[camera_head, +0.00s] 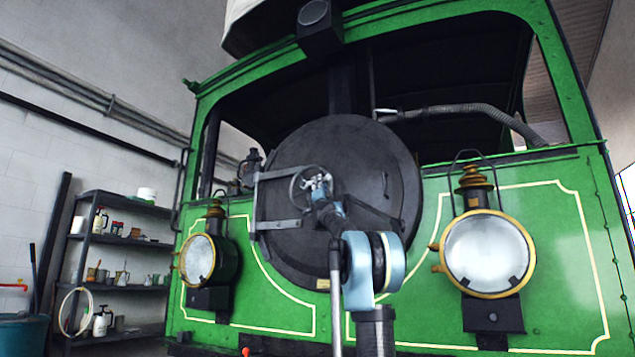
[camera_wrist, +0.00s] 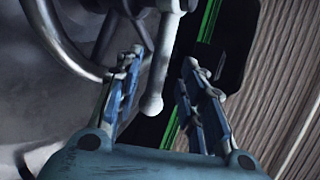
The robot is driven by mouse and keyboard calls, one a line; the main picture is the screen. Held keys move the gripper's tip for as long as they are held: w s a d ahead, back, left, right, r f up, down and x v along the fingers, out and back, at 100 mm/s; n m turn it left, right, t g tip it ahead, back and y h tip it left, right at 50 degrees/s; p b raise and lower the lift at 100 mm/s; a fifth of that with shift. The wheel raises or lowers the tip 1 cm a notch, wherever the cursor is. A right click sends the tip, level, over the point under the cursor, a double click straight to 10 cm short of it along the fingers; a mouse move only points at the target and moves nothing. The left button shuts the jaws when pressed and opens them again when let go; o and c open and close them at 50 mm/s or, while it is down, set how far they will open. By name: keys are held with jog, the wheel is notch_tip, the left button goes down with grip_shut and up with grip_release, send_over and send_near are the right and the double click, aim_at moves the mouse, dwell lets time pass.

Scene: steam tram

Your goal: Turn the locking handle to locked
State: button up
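The locking handle (camera_wrist: 157,75) is a pale grey rod with a rounded end. In the wrist view it hangs down from the top edge, slightly tilted, between the two fingers of my gripper (camera_wrist: 164,68). The fingers are apart, with a visible gap on each side of the rod. In the head view my gripper (camera_head: 319,183) is in front of the round dark smokebox door (camera_head: 365,160), by a handwheel (camera_head: 294,188). My gripper and arm hide most of the handle there. The wheel's curved rim (camera_wrist: 65,60) also shows at the left of the wrist view.
Two brass-rimmed lamps, one left (camera_head: 198,258) and one right (camera_head: 488,252), stick out from the green tram front (camera_head: 560,215). Metal hinge straps (camera_head: 278,225) cross the door's left side. A shelf rack (camera_head: 120,240) with bottles and cans stands at the left wall.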

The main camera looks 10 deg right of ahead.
jog(key=shift+x, duration=1.8)
grip_shut()
